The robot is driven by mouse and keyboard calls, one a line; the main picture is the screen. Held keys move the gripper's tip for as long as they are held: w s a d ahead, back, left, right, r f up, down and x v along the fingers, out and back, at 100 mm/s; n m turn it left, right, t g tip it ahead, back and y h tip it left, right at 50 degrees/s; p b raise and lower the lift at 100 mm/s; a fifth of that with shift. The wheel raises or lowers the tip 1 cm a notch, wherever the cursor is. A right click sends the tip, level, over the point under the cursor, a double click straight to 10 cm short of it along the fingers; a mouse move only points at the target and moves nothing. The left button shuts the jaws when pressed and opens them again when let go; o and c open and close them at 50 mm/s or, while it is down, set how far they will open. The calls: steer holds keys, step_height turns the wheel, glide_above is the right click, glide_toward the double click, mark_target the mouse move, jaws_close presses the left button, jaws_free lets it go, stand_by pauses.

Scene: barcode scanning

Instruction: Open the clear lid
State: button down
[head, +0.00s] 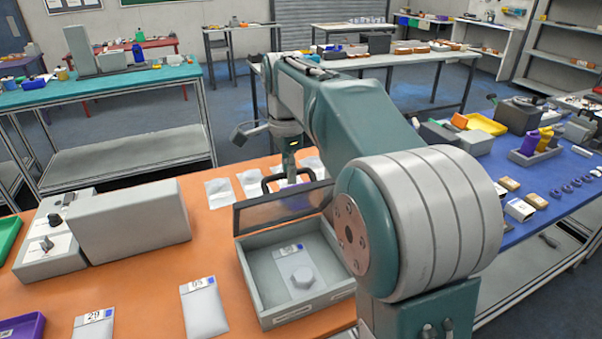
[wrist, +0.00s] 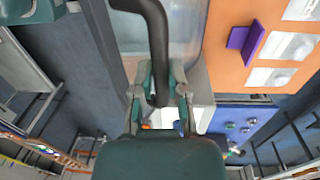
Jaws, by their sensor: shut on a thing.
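A grey box (head: 250,283) stands on the orange table. Its clear lid (head: 262,213) with a dark frame is raised at the box's far side, tilted up. A dark curved handle (head: 268,180) sits at the lid's upper edge. My gripper (head: 291,172) is at this handle; its fingertips are partly hidden. In the wrist view my gripper (wrist: 159,88) is shut on the dark handle (wrist: 156,35), with the clear lid (wrist: 188,30) beyond. Inside the box lie a labelled clear bag (head: 281,262) and a pale hexagonal piece (head: 301,277).
A grey machine (head: 130,222) stands at left on the orange table (head: 240,330). Labelled bags (head: 204,310) lie left of the box, and more (head: 220,192) behind it. A blue table (head: 560,205) with trays and small parts is at right.

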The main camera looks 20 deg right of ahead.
steer(key=w, duration=1.6)
steer(key=shift+a+f, duration=0.25)
steer(key=shift+f, duration=0.15)
steer(key=shift+w+f, duration=0.15)
steer(key=shift+f, duration=0.15)
steer(key=c, duration=0.6)
jaws_free()
steer(key=shift+w, duration=0.15)
steer(key=shift+c, duration=0.2)
steer(key=shift+r, duration=0.2)
